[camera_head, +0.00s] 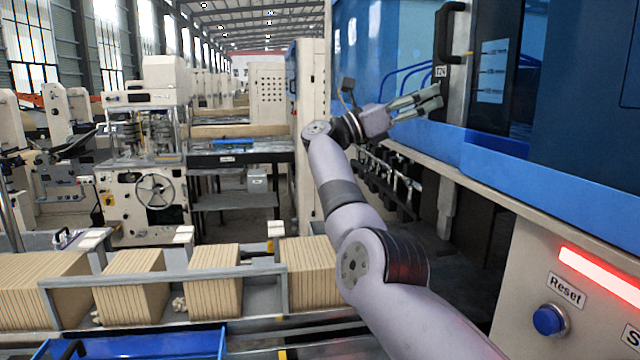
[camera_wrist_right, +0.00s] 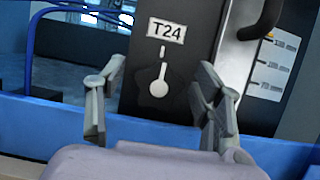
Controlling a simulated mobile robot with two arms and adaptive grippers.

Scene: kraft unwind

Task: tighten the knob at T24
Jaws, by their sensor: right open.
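The T24 label (camera_wrist_right: 166,30) is a white plate on a dark upright panel; it also shows small in the head view (camera_head: 440,72). Below it in the right wrist view is the dark lobed knob (camera_wrist_right: 158,88) with a white pointer mark, its narrow end upward, under a short white tick on the panel. My right gripper (camera_head: 436,97) is open in front of this panel. In the right wrist view its fingers (camera_wrist_right: 161,72) stand apart on either side of the knob, with nothing between them and no clear contact. My left gripper is not in view.
A black handle (camera_head: 450,35) is above and beside the label. A blue ledge (camera_head: 495,150) runs below the panel. A marked level scale (camera_head: 492,70) is to the right. A blue Reset button (camera_head: 549,320) and a red light strip (camera_head: 600,275) are at the lower right.

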